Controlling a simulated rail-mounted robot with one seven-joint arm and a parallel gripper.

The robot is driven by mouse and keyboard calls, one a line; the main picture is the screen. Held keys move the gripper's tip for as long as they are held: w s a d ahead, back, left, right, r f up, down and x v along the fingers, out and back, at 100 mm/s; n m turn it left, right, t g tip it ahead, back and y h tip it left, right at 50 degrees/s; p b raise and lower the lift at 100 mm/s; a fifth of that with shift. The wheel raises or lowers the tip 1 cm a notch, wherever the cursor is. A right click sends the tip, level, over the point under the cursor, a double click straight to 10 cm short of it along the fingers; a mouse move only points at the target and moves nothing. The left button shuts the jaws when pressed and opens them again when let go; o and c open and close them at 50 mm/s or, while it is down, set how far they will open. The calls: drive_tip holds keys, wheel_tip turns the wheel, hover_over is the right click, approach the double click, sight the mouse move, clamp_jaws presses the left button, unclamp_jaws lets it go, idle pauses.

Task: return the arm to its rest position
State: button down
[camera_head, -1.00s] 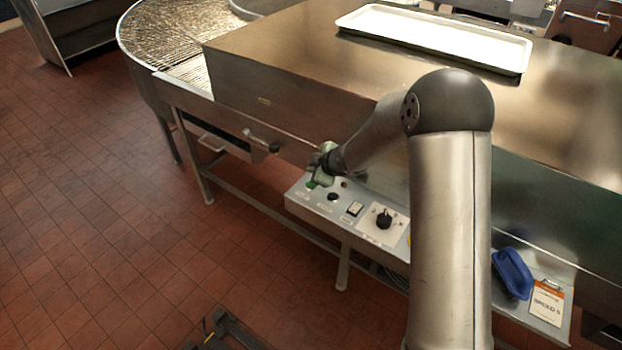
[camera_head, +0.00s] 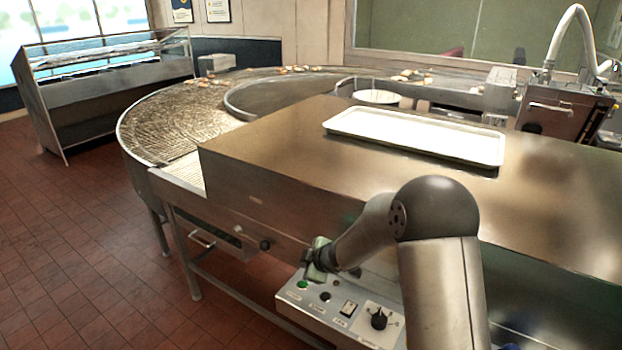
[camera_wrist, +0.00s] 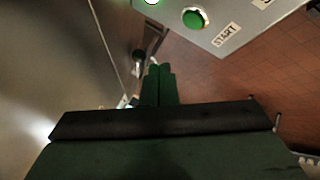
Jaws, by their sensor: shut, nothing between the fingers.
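My gripper (camera_head: 318,258) hangs in front of the machine's side, just above the left end of the control panel (camera_head: 337,312). In the wrist view my gripper (camera_wrist: 158,72) shows two green fingers together, with nothing between them. The green START button (camera_wrist: 194,19) lies beyond the fingertips at the top of the wrist view, apart from them. It also shows below my gripper in the head view (camera_head: 302,285). My arm bends at a dark elbow at the lower right and hides part of the panel and machine.
The steel machine housing (camera_head: 300,190) stands close behind my gripper, with a white tray (camera_head: 415,135) on top. A curved wire conveyor (camera_head: 180,115) runs at left and back, carrying several small items. A black selector knob (camera_head: 379,320) is on the panel. The tiled floor at left is clear.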

drive_tip(key=s+d+r+m+h, duration=0.7)
drive_tip(key=s+d+r+m, duration=0.45)
drive_tip(key=d, duration=0.55)
drive_tip(key=s+r+m+g+y, duration=0.1)
drive_tip(key=s+m+g, duration=0.4)
drive_tip(key=s, duration=2.2)
drive_tip(key=shift+s+d+r+g, duration=0.2)
drive_tip(key=shift+r+g, duration=0.2)
drive_tip(key=shift+g, duration=0.3)
drive_tip(key=shift+w, duration=0.1)
